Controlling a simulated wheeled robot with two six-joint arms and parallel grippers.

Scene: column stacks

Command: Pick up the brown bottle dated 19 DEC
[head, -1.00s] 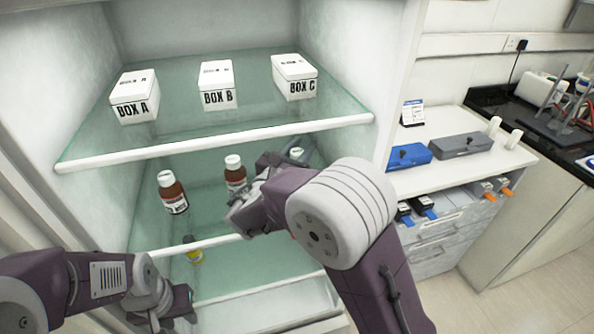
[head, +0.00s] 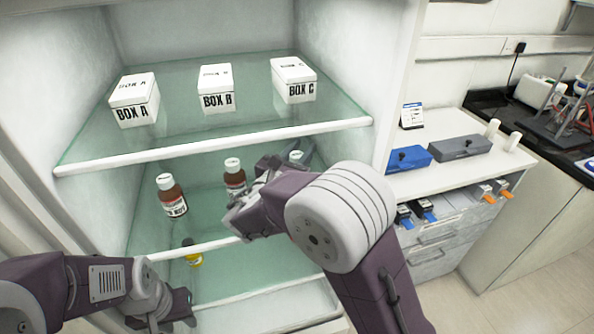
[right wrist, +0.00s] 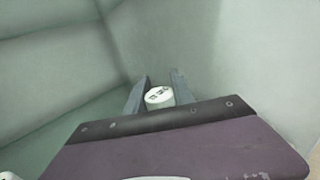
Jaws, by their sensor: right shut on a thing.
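My right gripper (right wrist: 160,90) is shut on a white-capped bottle (right wrist: 159,97). In the right wrist view only its cap shows between the fingers, with small dark lettering that may read DEC. In the head view its cap (head: 296,155) shows behind my right wrist, and the body is hidden. A brown bottle (head: 172,195) with a white cap stands at the left of the same shelf, its label seeming to end in NOV. Another brown bottle (head: 234,176) stands in the middle, its label partly covered by my right arm. My left gripper (head: 180,312) is low at left, its jaw opening unclear.
White boxes A (head: 134,100), B (head: 217,88) and C (head: 293,80) stand on the glass shelf above, whose white front edge (head: 215,146) is an obstacle. The cabinet's right wall is close to my right gripper.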

